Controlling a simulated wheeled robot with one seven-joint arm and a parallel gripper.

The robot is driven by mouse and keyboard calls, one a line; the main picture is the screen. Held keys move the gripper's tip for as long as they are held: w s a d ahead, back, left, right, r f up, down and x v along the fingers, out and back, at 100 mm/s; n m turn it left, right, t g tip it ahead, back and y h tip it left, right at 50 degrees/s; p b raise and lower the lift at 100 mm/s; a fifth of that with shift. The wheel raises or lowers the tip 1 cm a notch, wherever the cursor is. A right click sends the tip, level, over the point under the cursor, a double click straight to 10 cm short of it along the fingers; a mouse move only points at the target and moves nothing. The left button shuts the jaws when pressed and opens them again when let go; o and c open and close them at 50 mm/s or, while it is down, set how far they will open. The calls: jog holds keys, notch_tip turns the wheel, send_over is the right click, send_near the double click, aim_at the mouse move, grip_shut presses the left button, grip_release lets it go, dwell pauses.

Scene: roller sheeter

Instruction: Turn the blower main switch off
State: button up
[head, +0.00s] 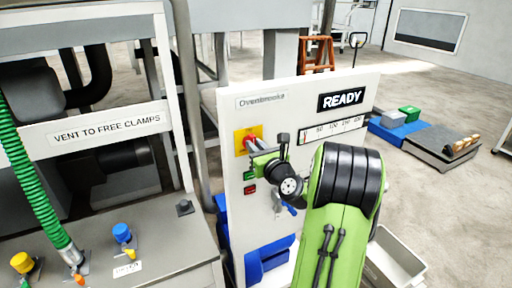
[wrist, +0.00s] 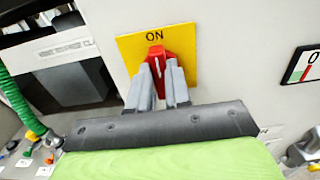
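A red rotary switch handle (wrist: 156,52) sits on a yellow plate (wrist: 188,42) with "ON" printed above it. The handle looks about upright, in line with "ON". My gripper (wrist: 160,78) has its two grey fingers on either side of the handle, close against it, and appears shut on it. In the head view the yellow plate (head: 241,147) is on the left of a white panel (head: 289,121). My gripper (head: 256,150) reaches it from the right and hides part of the switch there. The lower part of the plate is partly covered in the wrist view.
A black READY display (head: 341,97) and a gauge (head: 332,130) are on the panel. Green and red buttons (head: 249,182) sit below the switch. A bench with a green hose (head: 35,180) and coloured knobs stands left. Floor behind the panel is partly open.

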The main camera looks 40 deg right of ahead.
grip_shut()
jog(key=shift+n, duration=0.4)
jog(key=shift+a+f+n+b, duration=0.1)
jog(key=shift+n+b, duration=2)
jog(key=shift+n, duration=0.75)
jog(key=shift+a+f+n+b, duration=0.1)
jog(key=shift+f+n+b, duration=0.05)
jog(key=shift+n+b, duration=2.35)
jog(key=shift+a+f+n+b, duration=0.1)
jog(key=shift+n+b, duration=1.55)
jog(key=shift+n, duration=1.6)
